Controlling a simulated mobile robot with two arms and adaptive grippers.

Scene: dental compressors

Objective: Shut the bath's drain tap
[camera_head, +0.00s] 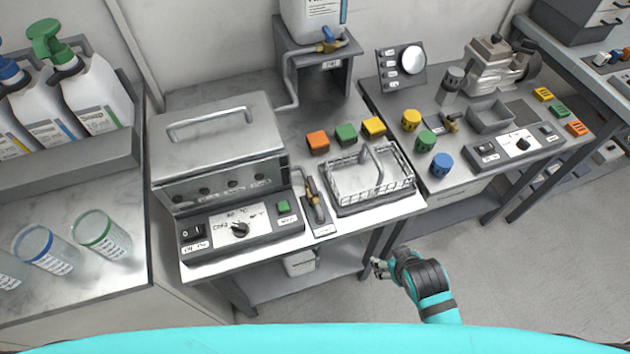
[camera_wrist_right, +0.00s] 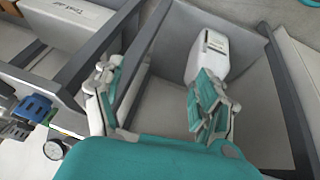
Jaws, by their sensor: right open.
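The bath (camera_head: 222,155) is a grey metal box with a closed, handled lid. It stands on the left part of the middle bench, behind a control panel. A brass tap (camera_head: 312,190) sits at the bath's right side, near the bench's front edge, above a small labelled plate (camera_head: 320,230). Whether this tap is open or shut is too small to tell. My right gripper (camera_head: 380,268) is in front of the bench, below and right of the tap, apart from it. In the right wrist view its fingers (camera_wrist_right: 158,98) are spread and hold nothing. My left gripper is not in view.
A wire basket (camera_head: 370,178) stands right of the tap, with coloured blocks behind it. A white tank (camera_head: 315,15) with a blue-handled tap stands on a raised stand at the back. A white container (camera_wrist_right: 207,55) lies beyond my right fingers.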

